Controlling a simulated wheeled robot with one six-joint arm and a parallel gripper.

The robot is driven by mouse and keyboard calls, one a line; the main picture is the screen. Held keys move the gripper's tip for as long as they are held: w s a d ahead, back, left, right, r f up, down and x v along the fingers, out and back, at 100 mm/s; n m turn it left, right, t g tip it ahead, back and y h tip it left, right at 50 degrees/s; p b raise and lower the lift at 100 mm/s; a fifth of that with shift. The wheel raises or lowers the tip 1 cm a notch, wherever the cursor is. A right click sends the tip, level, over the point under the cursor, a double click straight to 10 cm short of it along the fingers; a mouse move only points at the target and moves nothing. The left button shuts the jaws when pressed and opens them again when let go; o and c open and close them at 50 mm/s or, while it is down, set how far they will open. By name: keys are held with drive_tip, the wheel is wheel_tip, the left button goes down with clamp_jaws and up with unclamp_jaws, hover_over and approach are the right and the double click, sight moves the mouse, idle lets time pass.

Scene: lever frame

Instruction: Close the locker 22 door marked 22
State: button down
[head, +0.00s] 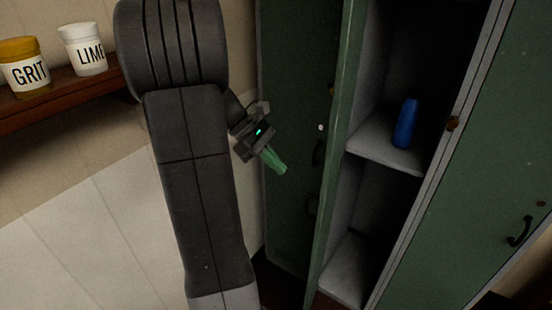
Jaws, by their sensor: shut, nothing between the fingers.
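The open locker (384,150) shows a grey interior with shelves. To its left stands a dark green door panel (292,60), seen at a steep angle and in shadow, with a lighter green edge (343,110) towards me. It looks like the open door. A dark handle (318,153) shows near that edge. No number 22 is readable. My gripper (282,170) is shut and empty, with green fingers pointing down and right. It is left of the handle in the picture, in front of the dark panel. I cannot tell whether it touches the panel.
A blue bottle (405,123) stands on a locker shelf (376,147). A green locker door (472,190) with a dark handle (519,232) is at the right. A wooden wall shelf (60,101) at the left holds jars marked GRIT (24,70) and LIME (84,52).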

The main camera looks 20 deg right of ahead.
sight(324, 179)
drive_tip(key=s+d+f, duration=0.4)
drive_tip(key=s+d, duration=0.1)
drive_tip(key=d, duration=0.2)
drive_tip(key=shift+s+f+p, duration=0.15)
drive_tip(key=shift+f+p, duration=0.15)
drive_tip(key=shift+f, duration=0.1)
